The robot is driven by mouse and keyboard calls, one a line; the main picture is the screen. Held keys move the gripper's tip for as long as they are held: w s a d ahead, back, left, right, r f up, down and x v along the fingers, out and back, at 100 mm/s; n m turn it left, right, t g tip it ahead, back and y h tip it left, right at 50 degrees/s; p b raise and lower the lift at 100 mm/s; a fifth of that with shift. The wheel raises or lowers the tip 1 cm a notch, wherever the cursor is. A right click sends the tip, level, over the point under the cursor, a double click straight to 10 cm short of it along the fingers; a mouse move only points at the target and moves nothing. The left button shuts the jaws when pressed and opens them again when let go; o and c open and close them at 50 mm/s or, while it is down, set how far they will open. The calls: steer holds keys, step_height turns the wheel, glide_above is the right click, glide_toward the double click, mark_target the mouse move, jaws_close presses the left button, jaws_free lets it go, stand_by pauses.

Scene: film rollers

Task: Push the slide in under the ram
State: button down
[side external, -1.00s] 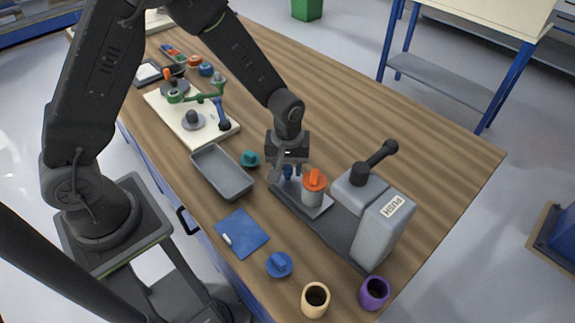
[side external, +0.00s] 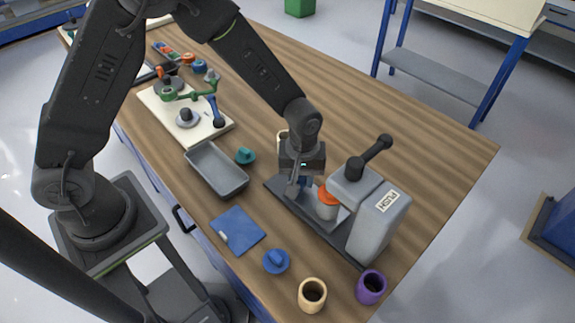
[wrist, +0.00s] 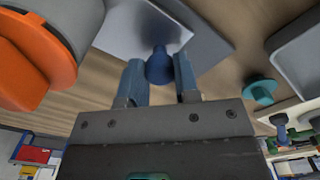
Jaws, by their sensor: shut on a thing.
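The slide, a light grey plate (side external: 318,214), lies on the dark base of the grey press (side external: 378,228). My gripper (side external: 301,187) is low at the slide's outer end. In the wrist view, its fingers (wrist: 159,78) are shut on the slide's blue knob (wrist: 158,66); the plate (wrist: 128,28) and orange cap (wrist: 28,62) show there too. The press has a black lever (side external: 372,155). The ram's underside is hidden.
A purple cup (side external: 371,287) and a cream cup (side external: 312,294) stand near the front edge. The table behind the press is clear.

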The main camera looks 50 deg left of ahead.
steer(key=shift+d, duration=0.4)
steer(key=c, duration=0.8)
jaws_free()
steer(key=shift+c, duration=0.2)
steer(key=shift+r, duration=0.1)
step_height(320, 180, up, 14)
steer(key=shift+f, duration=0.2)
